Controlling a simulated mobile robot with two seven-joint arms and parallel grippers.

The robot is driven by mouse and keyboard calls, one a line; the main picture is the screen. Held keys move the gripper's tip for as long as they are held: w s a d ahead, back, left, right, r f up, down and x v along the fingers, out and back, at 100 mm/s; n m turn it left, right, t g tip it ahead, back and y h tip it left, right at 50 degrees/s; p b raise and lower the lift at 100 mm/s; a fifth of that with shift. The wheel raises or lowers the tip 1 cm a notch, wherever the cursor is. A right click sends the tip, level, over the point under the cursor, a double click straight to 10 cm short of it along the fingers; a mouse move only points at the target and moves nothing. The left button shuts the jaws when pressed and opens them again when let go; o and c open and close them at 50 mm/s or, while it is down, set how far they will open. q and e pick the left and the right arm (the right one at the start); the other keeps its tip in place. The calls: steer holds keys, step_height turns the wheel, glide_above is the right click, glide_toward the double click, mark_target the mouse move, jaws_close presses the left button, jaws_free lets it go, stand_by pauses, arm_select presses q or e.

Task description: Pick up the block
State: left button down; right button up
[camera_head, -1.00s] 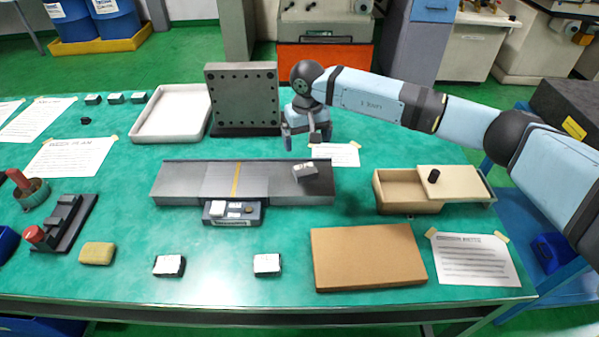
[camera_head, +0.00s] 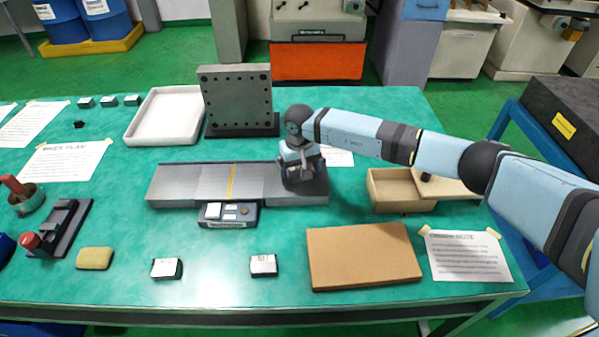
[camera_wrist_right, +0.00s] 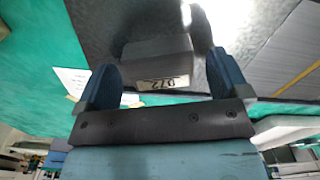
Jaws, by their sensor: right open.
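The grey block (camera_wrist_right: 158,62) sits on the dark right end of the long metal plate (camera_head: 180,180). In the right wrist view its near face carries a pale label that seems to read "072", upside down. My right gripper (camera_head: 303,178) is open over that end of the plate, and its two blue fingers (camera_wrist_right: 152,55) stand on either side of the block, with gaps showing. In the head view the gripper hides most of the block. My left gripper is not in view.
A small device (camera_head: 228,216) touches the plate's front edge. A dark upright perforated plate (camera_head: 237,95) stands behind. An open wooden box (camera_head: 400,205) is at right, with a brown board (camera_head: 362,256) in front. Similar small blocks (camera_head: 263,265) lie at the front and back left.

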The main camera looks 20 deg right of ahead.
steer(key=c, duration=1.3)
steer(key=shift+r, duration=0.1)
steer(key=shift+c, duration=0.9)
steer(key=shift+r, duration=0.1)
